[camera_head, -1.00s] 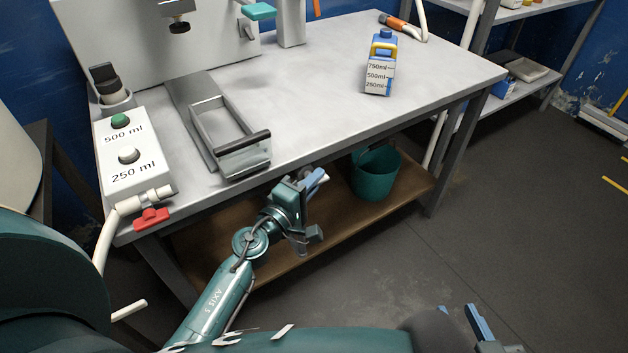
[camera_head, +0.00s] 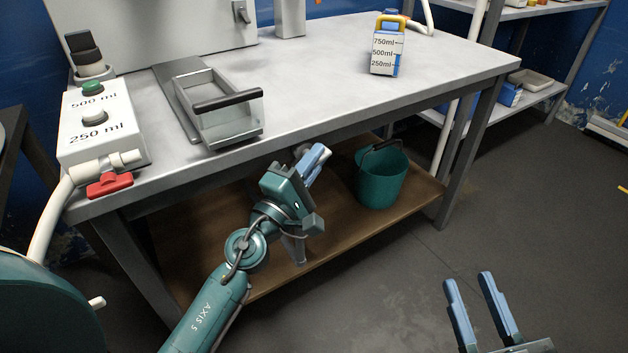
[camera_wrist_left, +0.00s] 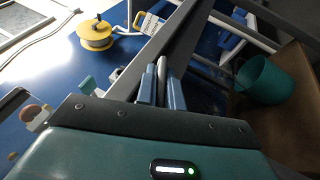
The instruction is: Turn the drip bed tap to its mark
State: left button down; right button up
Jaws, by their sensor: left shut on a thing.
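A tap with a red handle (camera_head: 110,185) and a pale pipe sits at the front of a white box (camera_head: 104,150) on the bench's left end. No label shows whether it is the drip bed tap. My left gripper (camera_head: 318,160) is below the bench's front edge, well to the right of the red handle and apart from it. Its blue fingers are close together on a narrow pale thing, which I cannot name; they also show in the left wrist view (camera_wrist_left: 161,82). My right gripper (camera_head: 470,290) is open and empty over the floor at lower right.
A metal tray (camera_head: 225,128) with a black handle lies on the bench (camera_head: 310,85). A marked container (camera_head: 386,50) stands at the back right. A teal bucket (camera_head: 381,180) stands on the lower shelf (camera_head: 270,265), right of my left gripper.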

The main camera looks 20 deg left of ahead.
pick_arm(q)
jog(key=shift+b, duration=0.4)
pick_arm(e)
jog(key=shift+a+r, duration=0.1)
jog(key=shift+r, duration=0.05)
pick_arm(q)
jog(key=c, duration=1.5)
grip_release()
